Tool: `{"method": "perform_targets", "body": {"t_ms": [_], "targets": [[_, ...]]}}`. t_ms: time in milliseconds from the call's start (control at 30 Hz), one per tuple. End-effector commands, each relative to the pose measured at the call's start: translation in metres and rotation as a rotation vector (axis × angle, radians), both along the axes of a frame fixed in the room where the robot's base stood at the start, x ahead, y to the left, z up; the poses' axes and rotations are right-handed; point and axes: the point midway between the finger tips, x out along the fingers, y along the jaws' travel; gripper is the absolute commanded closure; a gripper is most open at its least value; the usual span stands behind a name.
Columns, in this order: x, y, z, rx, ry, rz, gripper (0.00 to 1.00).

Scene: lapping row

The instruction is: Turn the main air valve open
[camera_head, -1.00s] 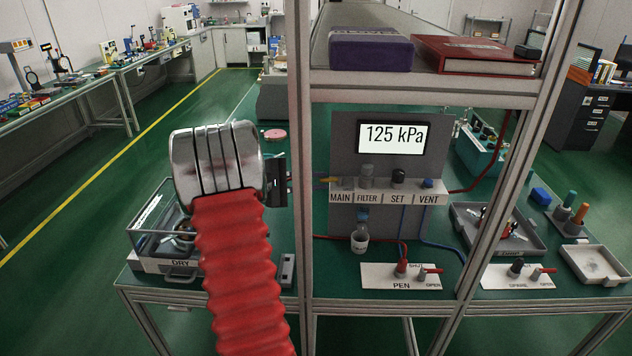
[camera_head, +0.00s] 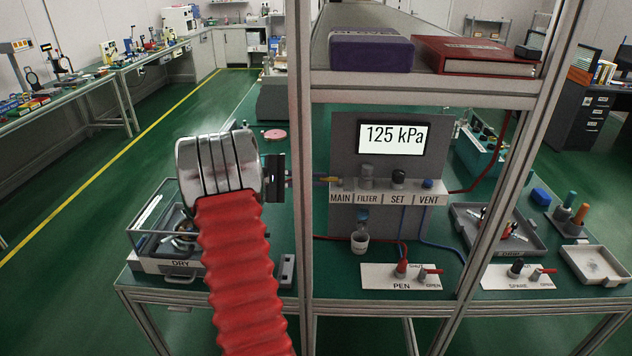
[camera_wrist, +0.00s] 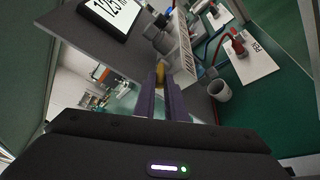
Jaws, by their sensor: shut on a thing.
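The main air valve's yellow handle (camera_head: 329,179) sticks out at the left end of the panel row, above the MAIN label (camera_head: 340,198). In the wrist view the yellow handle (camera_wrist: 160,73) sits between the tips of my two purple fingers. My gripper (camera_wrist: 161,88) is shut on it. In the head view my arm reaches in from the left and the frame post hides part of the fingers. The gauge display (camera_head: 394,136) reads 125 kPa. How far the handle is turned is too small to tell.
The upright frame post (camera_head: 302,120) stands directly beside my gripper. FILTER, SET and VENT controls (camera_head: 398,177) sit right of the valve. A shelf above carries a purple box (camera_head: 370,52) and a red binder (camera_head: 475,55). A small cup (camera_head: 360,242) hangs below the panel.

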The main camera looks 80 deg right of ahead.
Motion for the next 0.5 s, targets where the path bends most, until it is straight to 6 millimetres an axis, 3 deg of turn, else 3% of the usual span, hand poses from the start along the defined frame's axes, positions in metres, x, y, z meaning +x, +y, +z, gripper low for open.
{"method": "perform_targets", "body": {"t_ms": [400,433,500], "targets": [[-0.0006,-0.0002,-0.0023,0.005,-0.001,-0.028,1.0],[-0.0006,-0.0002,-0.0023,0.005,-0.001,-0.028,0.88],[-0.0005,-0.0003,-0.0023,0.005,-0.002,-0.027,0.83]]}}
